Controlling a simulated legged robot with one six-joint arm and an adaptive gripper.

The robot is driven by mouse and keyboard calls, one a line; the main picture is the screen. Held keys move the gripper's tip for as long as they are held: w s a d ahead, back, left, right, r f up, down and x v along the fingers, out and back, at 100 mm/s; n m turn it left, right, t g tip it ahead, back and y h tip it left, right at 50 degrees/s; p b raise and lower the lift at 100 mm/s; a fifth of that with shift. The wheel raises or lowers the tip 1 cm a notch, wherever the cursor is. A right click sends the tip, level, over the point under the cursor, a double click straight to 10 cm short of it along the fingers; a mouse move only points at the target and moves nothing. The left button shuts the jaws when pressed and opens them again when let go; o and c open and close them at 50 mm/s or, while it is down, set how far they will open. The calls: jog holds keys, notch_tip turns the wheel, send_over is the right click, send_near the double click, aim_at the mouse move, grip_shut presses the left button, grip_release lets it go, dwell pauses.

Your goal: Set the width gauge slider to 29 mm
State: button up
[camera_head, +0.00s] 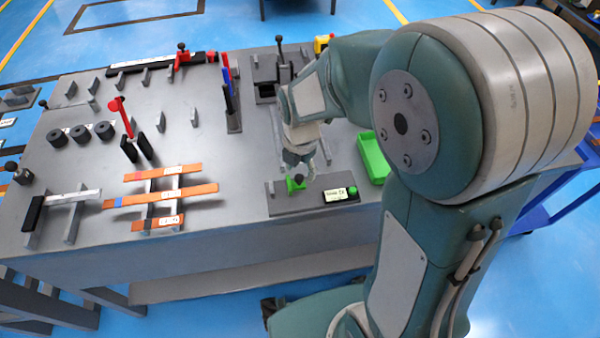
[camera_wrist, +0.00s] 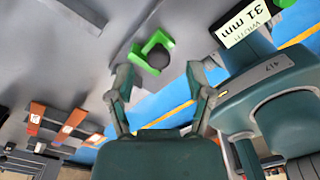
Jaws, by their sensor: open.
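The width gauge is a grey plate (camera_head: 312,202) at the front edge of the bench. Its slider is a green block with a dark round knob (camera_head: 296,182); the green block also shows in the wrist view (camera_wrist: 145,50). The white readout label (camera_wrist: 243,23) reads "WIDTH 31 mm". My gripper (camera_head: 298,162) points down just above the slider. In the wrist view my gripper (camera_wrist: 165,75) is open and empty, with the slider framed between and beyond its fingertips. I cannot tell whether either finger touches it.
A green tray (camera_head: 374,158) lies right of the gauge, close to my arm. Orange-and-grey busbars (camera_head: 165,197) lie on supports to the left. A red-handled tool (camera_head: 122,115) and black rollers (camera_head: 80,134) stand farther left. The bench top between busbars and gauge is clear.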

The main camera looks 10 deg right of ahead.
aim_at(296, 182)
jog(key=shift+a+f, duration=0.1)
jog(key=shift+f, duration=0.85)
jog(key=shift+a+f, duration=0.2)
jog(key=shift+c, duration=0.3)
jog(key=shift+d, duration=0.15)
grip_shut()
jog(key=shift+o, duration=0.3)
grip_release()
jog(key=shift+a, duration=0.2)
jog(key=shift+r, duration=0.1)
